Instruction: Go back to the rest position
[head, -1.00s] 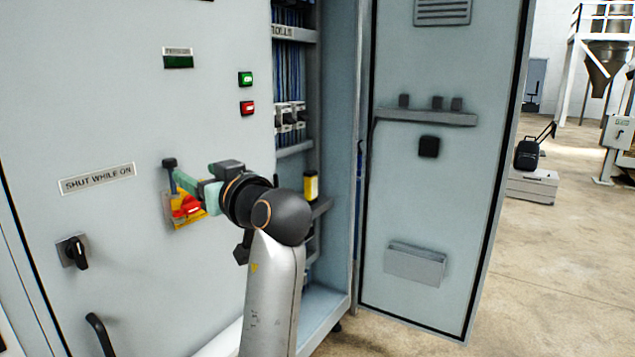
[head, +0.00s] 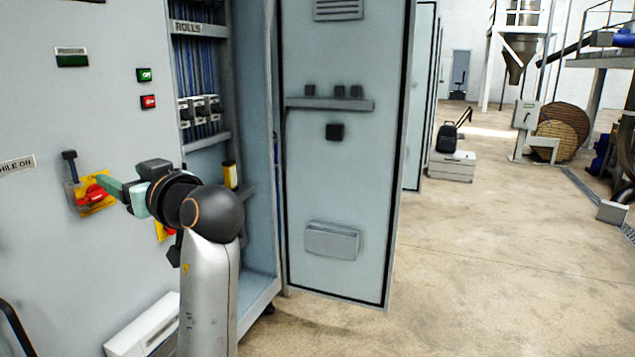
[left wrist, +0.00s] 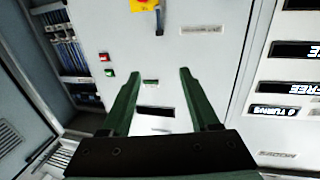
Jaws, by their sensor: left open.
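My left gripper (head: 108,187) has green fingers and is in front of the grey cabinet front (head: 105,125), overlapping the right edge of a red rotary switch on a yellow plate (head: 92,194) in the head view. In the left wrist view its two fingers (left wrist: 158,76) are spread, with nothing between them but the cabinet front behind. A yellow plate with red (left wrist: 143,5) and a dark handle show at the top of that view, apart from the fingertips. My right gripper is not in view.
The cabinet door (head: 345,150) stands open to the right, showing blue wiring (head: 200,70) inside. Green (head: 144,75) and red (head: 148,101) buttons are on the front. A white box (head: 145,330) is low by the cabinet. Open floor (head: 480,270) lies to the right.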

